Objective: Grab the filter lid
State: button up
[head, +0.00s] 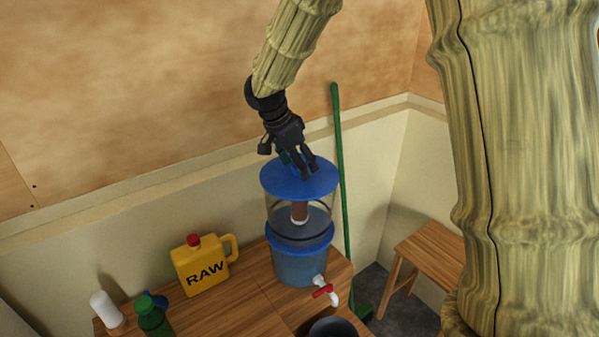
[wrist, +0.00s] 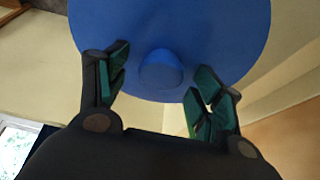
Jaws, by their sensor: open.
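The filter lid (head: 318,183) is a flat blue disc on top of the clear upper chamber of the water filter (head: 299,265). In the wrist view the lid (wrist: 215,35) fills the upper middle, with a round blue knob (wrist: 160,70) at its centre. My gripper (head: 299,172) is right above the lid in the head view. In the wrist view my gripper (wrist: 160,82) is open, with one finger on each side of the knob and a gap to it on both sides. Whether the fingertips touch the lid's top I cannot tell.
The filter stands on a wooden table (head: 245,312) with a red-handled tap (head: 323,290) at its front. A yellow RAW jug (head: 202,265), a green bottle (head: 153,317) and a white cylinder (head: 105,309) are to the left. A green pole (head: 342,170) rises close behind. A wooden stool (head: 432,255) stands right.

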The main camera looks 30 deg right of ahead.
jog(key=c, duration=1.1)
jog(key=shift+c, duration=0.4)
jog(key=shift+r, duration=0.1)
